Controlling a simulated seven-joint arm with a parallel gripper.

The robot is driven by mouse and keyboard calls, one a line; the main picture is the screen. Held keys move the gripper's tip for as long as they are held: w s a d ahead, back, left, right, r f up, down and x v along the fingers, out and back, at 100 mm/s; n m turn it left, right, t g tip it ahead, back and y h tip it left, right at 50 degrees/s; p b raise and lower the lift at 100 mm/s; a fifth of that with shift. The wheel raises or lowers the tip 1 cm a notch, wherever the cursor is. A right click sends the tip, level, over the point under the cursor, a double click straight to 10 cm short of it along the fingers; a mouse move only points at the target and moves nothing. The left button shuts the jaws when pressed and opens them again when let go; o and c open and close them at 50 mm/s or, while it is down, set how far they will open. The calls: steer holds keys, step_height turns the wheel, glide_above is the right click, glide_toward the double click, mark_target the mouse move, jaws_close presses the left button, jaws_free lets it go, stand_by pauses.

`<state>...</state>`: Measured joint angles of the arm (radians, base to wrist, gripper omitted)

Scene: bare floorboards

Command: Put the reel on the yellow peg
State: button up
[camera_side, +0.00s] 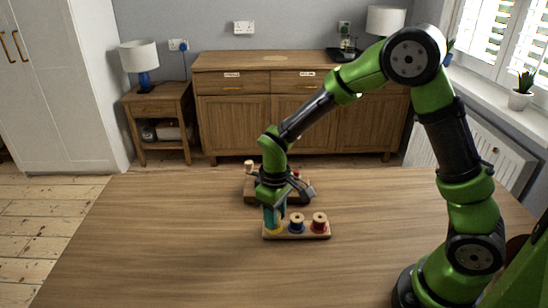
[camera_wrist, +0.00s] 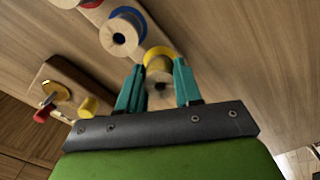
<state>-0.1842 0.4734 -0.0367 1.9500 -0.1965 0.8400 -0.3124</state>
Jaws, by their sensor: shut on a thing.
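A wooden base board (camera_side: 287,236) stands on the table with a yellow, a blue and a red disc in a row. The yellow disc (camera_side: 277,230) is at its left end and also shows in the wrist view (camera_wrist: 160,51). My gripper (camera_side: 272,222) is low over that disc, pointing down. In the wrist view its teal fingers (camera_wrist: 158,88) are shut on a pale wooden reel (camera_wrist: 158,73). The reel lines up over the yellow disc, and its dark hole shows. The yellow peg itself is hidden; I cannot tell whether the reel rests on the disc.
Pale reels stand over the blue disc (camera_side: 297,229) and the red disc (camera_side: 319,229). Behind my gripper is a second wooden block (camera_side: 251,194) with small pegs and coloured pieces, close to the arm. The table (camera_side: 180,240) is clear to the left and in front.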

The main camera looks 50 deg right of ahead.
steer(key=shift+f, duration=0.6)
stand_by(0.3)
steer(key=o, duration=1.2)
steer(key=shift+r, duration=0.1)
steer(key=shift+r, duration=3.45)
steer(key=s+d+r+m+t, duration=0.1)
steer(key=s+r+m+t, duration=0.1)
steer(key=s+r, duration=0.3)
steer(key=s+r+m+t+y, duration=0.1)
steer(key=s+r+m+t, duration=0.1)
steer(key=s+r, duration=0.3)
steer(key=s+d+r+m+t+y, duration=0.1)
steer(key=s+r+m+t, duration=0.1)
steer(key=s+r, duration=0.3)
steer(key=shift+d+m+t, duration=0.3)
steer(key=shift+t, duration=0.3)
